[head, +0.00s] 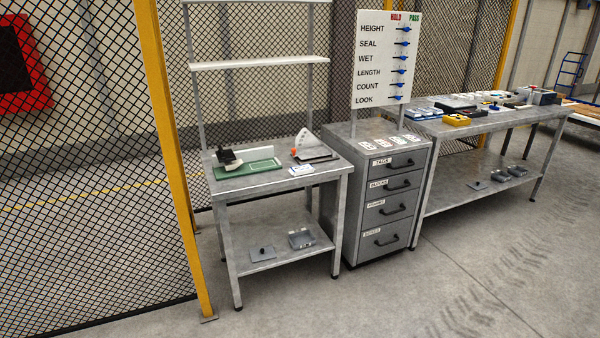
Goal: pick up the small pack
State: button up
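I cannot tell for sure which thing is the small pack. A small flat white and blue item (301,169) lies near the front right edge of the left workbench (280,187) and may be it. Several low blue and white packs (424,113) lie at the near left end of the long table (455,127); they are too small to read. My gripper is not in view.
On the left workbench are a green mat (248,169) with a dark device and a gauge with a white fan-shaped plate (305,143). A grey drawer cabinet (385,205) stands between the tables, below a sign board (386,58). A yellow fence post (172,150) stands left. Floor in front is clear.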

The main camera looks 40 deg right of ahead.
aim_at(298, 170)
jog(key=z, duration=0.05)
jog(key=i, duration=1)
jog(key=u, duration=0.05)
